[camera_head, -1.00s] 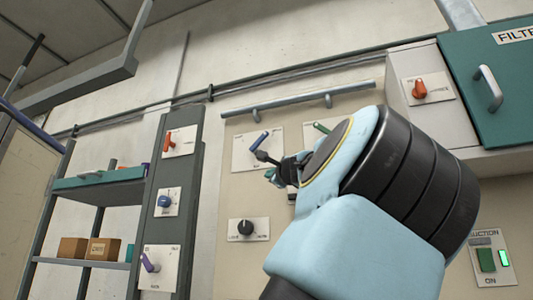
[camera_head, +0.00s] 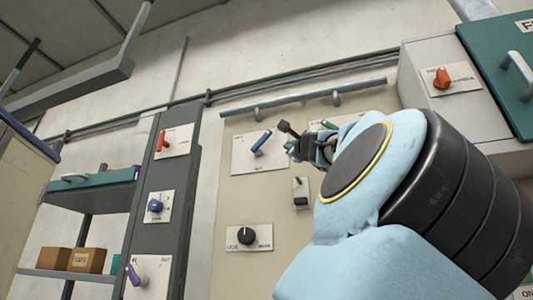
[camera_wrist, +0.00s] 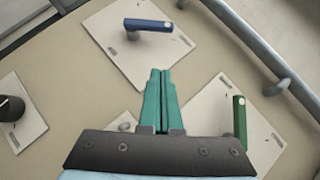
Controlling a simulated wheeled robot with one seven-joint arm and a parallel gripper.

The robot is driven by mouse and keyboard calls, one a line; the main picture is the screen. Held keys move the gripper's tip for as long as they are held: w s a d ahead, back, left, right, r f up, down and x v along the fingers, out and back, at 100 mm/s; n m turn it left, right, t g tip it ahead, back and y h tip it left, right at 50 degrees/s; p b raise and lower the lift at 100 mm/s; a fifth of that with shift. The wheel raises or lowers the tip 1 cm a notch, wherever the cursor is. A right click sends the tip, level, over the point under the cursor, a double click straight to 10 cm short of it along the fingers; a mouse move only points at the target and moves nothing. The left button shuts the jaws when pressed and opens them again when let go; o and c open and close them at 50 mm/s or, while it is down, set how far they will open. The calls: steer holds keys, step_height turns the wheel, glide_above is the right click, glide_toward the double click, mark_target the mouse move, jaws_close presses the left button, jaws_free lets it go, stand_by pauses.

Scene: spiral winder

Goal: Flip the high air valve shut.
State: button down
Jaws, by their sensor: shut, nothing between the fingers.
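A blue lever (camera_head: 261,141) sits on a white plate on the beige panel, tilted up to the right. It also shows in the wrist view (camera_wrist: 148,24), beyond my fingertips. A green lever (camera_head: 328,124) on a second plate lies to its right, partly behind my wrist. In the wrist view the green lever (camera_wrist: 240,120) stands right of my fingers. The plate lettering is too small to tell which lever is the high air valve. My gripper (camera_wrist: 160,73) is shut and empty, its teal fingers together between the two plates, apart from both levers.
A rail (camera_head: 303,97) runs above the levers. A black knob (camera_head: 246,236) and a small switch (camera_head: 300,193) are below. A grey column with red (camera_head: 162,140), blue and purple controls stands left. An orange handle (camera_head: 441,79) is on the box at right.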

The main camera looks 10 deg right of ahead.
mark_target(269, 137)
steer(key=w+a+r+p, duration=0.1)
steer(key=w+r+p, duration=0.1)
steer(key=w, duration=0.1)
steer(key=w+a+r+p, duration=0.1)
steer(key=w+r+p, duration=0.1)
steer(key=w+a+r+p, duration=0.1)
steer(key=w+r+p, duration=0.1)
steer(key=w+r, duration=0.1)
steer(key=shift+w+a+p, duration=0.2)
steer(key=shift+w+p, duration=0.1)
steer(key=shift+p, duration=0.05)
steer(key=shift+r, duration=0.15)
steer(key=shift+r+n+p, duration=0.15)
steer(key=shift+n+p, duration=0.35)
steer(key=shift+p, duration=0.15)
